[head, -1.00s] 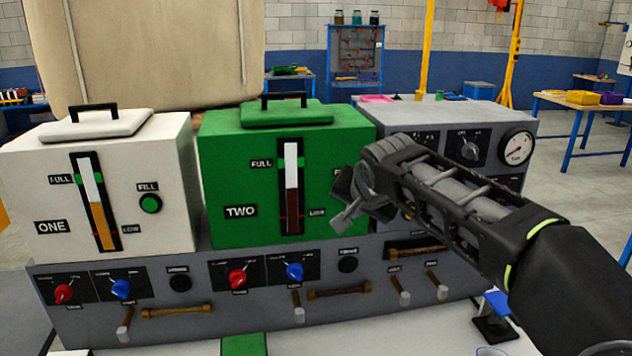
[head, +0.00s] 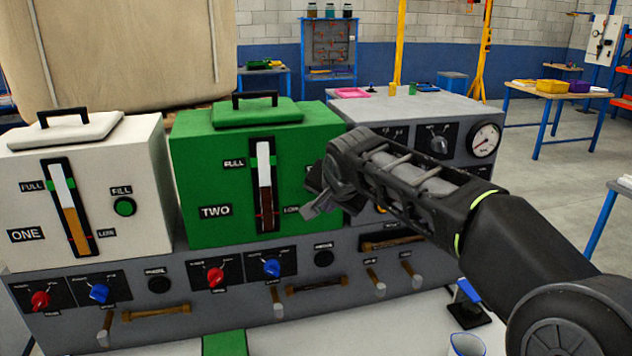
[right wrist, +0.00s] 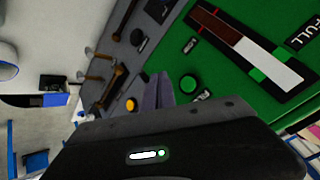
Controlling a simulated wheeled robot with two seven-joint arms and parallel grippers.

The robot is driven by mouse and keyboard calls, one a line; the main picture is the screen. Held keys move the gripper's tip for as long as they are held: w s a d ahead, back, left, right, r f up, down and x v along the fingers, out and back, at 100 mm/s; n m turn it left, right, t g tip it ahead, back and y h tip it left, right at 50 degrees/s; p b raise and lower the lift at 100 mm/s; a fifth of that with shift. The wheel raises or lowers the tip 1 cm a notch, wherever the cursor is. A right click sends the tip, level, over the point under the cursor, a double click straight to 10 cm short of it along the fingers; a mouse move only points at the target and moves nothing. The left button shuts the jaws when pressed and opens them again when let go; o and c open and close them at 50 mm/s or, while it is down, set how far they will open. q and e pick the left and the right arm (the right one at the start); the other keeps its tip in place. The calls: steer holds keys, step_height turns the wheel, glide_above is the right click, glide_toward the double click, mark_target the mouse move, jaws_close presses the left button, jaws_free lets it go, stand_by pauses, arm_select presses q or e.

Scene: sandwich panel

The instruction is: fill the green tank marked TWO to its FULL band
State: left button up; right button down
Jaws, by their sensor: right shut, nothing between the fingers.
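The green tank marked TWO (head: 225,185) stands in the middle of the grey panel. Its gauge (head: 264,185) shows brown liquid with its top between the red LOW mark and the green FULL band. White shows above the brown. The gauge also shows in the right wrist view (right wrist: 245,45). My right gripper (head: 316,192) is shut and empty in front of the tank's right side, hiding its FILL button in the head view. In the right wrist view, the green button (right wrist: 188,84) is just right of the shut fingertips (right wrist: 158,88); contact is not visible. My left gripper is not in view.
A white tank marked ONE (head: 90,195) stands to the left with its own green FILL button (head: 124,207). Below are red and blue knobs, black buttons and levers on the panel (head: 180,325). A grey box with a dial (head: 484,140) is at right. A cup (head: 466,344) stands low right.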

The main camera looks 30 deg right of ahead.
steer(key=shift+w+d+p, duration=0.35)
steer(key=shift+w, duration=0.6)
steer(key=shift+w+d+p, duration=0.3)
steer(key=shift+w+p, duration=0.05)
steer(key=shift+w, duration=0.55)
steer(key=shift+w+d+p, duration=0.35)
steer(key=shift+w, duration=0.6)
steer(key=shift+w, duration=0.1)
steer(key=shift+w+d, duration=0.15)
steer(key=shift+w, duration=0.15)
steer(key=shift+w+d, duration=0.1)
steer(key=shift+w, duration=0.25)
stand_by(4.4)
